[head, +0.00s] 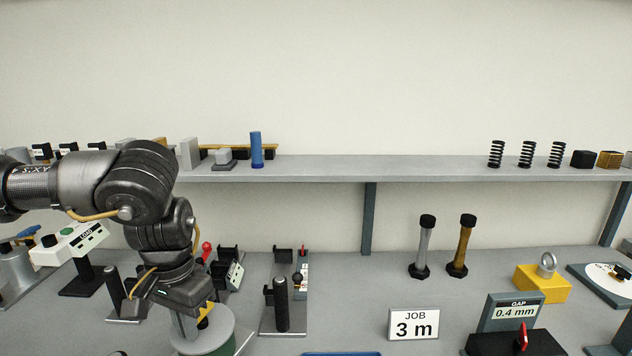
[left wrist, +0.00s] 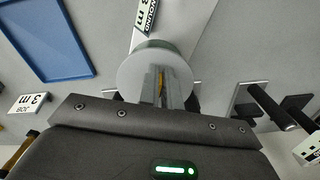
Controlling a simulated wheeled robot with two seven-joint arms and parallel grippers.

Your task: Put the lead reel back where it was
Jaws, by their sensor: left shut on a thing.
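The lead reel (head: 218,336) has a round grey top flange with a green side under it, low in the head view at the left. It also shows from above as a grey disc (left wrist: 132,74) in the left wrist view. My left gripper (head: 190,326) points down over the middle of the reel and is shut on it, with the fingertips (left wrist: 166,88) at its centre. A small yellow part shows beside the fingers. The reel's underside is hidden, so I cannot tell whether it touches the bench. My right gripper is not in view.
A black post stand (head: 281,305) is right of the reel, and other fixtures stand behind and left. A JOB sign (head: 414,323), two bolts, a yellow block (head: 542,283) and a gap gauge (head: 513,312) stand further right. A blue tray (left wrist: 45,40) lies near the reel. A shelf (head: 420,170) runs behind.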

